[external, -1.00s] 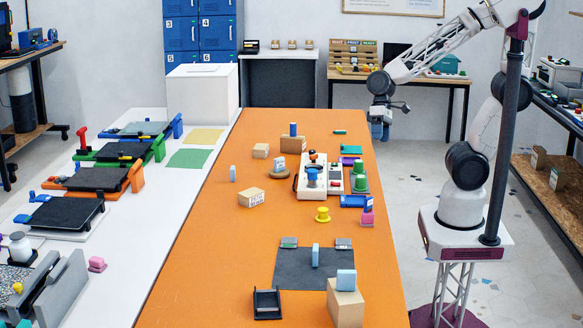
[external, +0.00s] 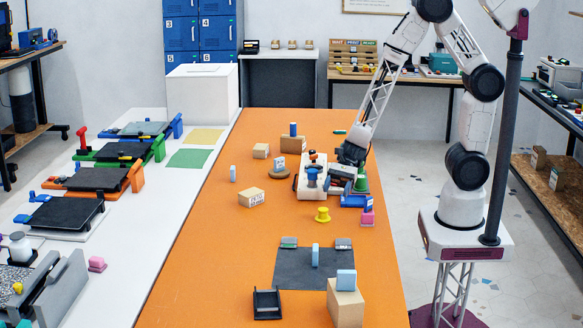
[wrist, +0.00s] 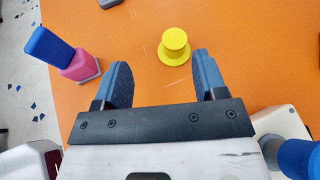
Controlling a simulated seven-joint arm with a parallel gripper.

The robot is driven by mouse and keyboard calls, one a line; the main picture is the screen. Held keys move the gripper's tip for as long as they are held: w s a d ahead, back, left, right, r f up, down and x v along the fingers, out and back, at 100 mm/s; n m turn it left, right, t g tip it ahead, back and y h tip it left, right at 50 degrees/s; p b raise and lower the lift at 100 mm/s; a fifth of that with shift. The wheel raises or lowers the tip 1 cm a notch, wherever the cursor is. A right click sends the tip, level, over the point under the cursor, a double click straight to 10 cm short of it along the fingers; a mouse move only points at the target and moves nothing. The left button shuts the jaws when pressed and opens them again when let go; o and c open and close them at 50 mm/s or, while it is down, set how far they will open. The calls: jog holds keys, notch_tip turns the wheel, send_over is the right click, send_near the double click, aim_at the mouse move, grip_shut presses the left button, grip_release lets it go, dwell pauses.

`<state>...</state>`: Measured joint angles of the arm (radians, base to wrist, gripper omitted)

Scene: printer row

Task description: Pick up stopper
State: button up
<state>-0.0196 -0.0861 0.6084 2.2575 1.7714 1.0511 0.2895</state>
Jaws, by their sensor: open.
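A yellow flanged piece, the likely stopper (external: 322,215), stands upright on the orange table in the external view. In the wrist view the yellow stopper (wrist: 174,46) is just beyond and between the fingertips, nearer the right one. My gripper (wrist: 163,75) is open, with nothing between its fingers.
A pink block with a blue top (wrist: 80,66) stands left of the fingers in the wrist view. The white device (external: 300,190) with a blue knob (external: 312,178) is close to my gripper. A dark mat (external: 300,272) lies in front.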

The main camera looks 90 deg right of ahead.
aim_at(324, 208)
jog(key=shift+w+d+f+m+t, duration=0.1)
jog(key=shift+w+f+m+t, duration=0.25)
jog(key=shift+f+m, duration=0.3)
jog(key=shift+w+d+f+m+t, duration=0.15)
jog(key=shift+w+f+m, duration=0.3)
jog(key=shift+f, duration=0.3)
jog(key=shift+a, duration=0.1)
jog(key=shift+x, duration=1.3)
jog(key=shift+a, duration=0.1)
jog(key=shift+x, duration=2.5)
jog(key=shift+s+f, duration=0.1)
jog(key=shift+f, duration=0.05)
jog(key=c, duration=1)
